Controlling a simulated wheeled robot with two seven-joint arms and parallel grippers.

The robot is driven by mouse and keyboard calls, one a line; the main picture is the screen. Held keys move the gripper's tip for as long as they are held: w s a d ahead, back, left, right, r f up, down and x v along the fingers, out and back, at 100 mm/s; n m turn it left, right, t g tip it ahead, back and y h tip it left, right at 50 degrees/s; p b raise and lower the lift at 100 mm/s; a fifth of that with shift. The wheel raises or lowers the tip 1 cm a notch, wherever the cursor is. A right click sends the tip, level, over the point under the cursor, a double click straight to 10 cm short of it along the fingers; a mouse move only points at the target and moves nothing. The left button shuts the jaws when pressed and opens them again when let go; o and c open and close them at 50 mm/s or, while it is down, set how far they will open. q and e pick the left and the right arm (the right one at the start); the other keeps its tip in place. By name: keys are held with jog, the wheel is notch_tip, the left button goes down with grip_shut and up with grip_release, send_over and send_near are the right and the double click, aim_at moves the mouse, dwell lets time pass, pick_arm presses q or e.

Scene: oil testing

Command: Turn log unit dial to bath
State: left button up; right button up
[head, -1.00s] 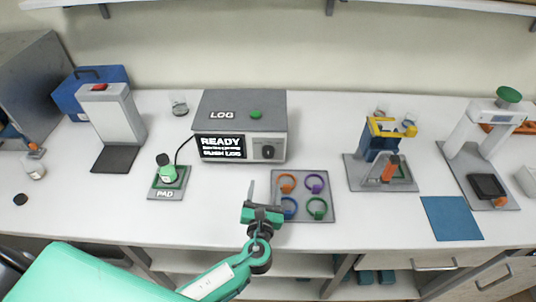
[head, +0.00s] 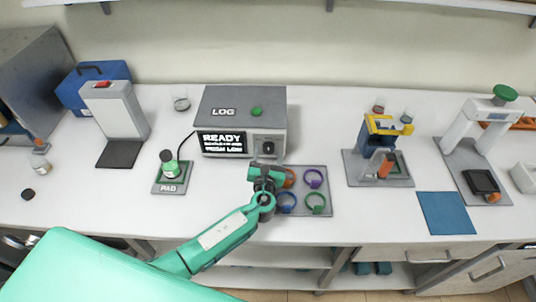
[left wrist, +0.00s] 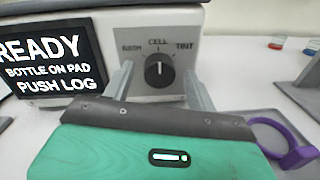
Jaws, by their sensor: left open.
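The grey log unit (head: 225,112) stands at the back of the bench, with a green button (head: 256,111) on top and a lit screen (head: 221,143). Its black dial (head: 268,147) is on the front right. In the left wrist view the dial (left wrist: 158,72) has its white pointer mark upward at CELL; the labels at its left and right are hard to read. My left gripper (head: 266,166) is in front of and a little below the dial. It is open, its fingers (left wrist: 159,82) appearing on either side of the dial. Contact cannot be told. My right gripper is not seen.
A grey mat (head: 324,192) with coloured rings lies under and right of my left gripper. A bottle (head: 171,163) stands on the pad (head: 169,188) to the left. A blue-yellow stand (head: 380,140) is farther right. The front left bench is mostly clear.

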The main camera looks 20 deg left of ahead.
pick_arm(q)
jog(key=c, duration=0.9)
jog(key=shift+c, duration=0.5)
jog(key=shift+f+n+b, duration=0.15)
jog(key=shift+n+b, duration=0.45)
jog(key=shift+b, duration=0.25)
jog(key=n+b, duration=0.5)
jog(key=shift+a+f, duration=0.1)
jog(key=shift+f, duration=0.05)
jog(key=n+b, duration=0.3)
jog(key=shift+s, duration=0.1)
jog(key=shift+r+n, duration=0.2)
jog(key=shift+n, duration=0.3)
jog(key=shift+b, duration=0.3)
jog(key=o, duration=1)
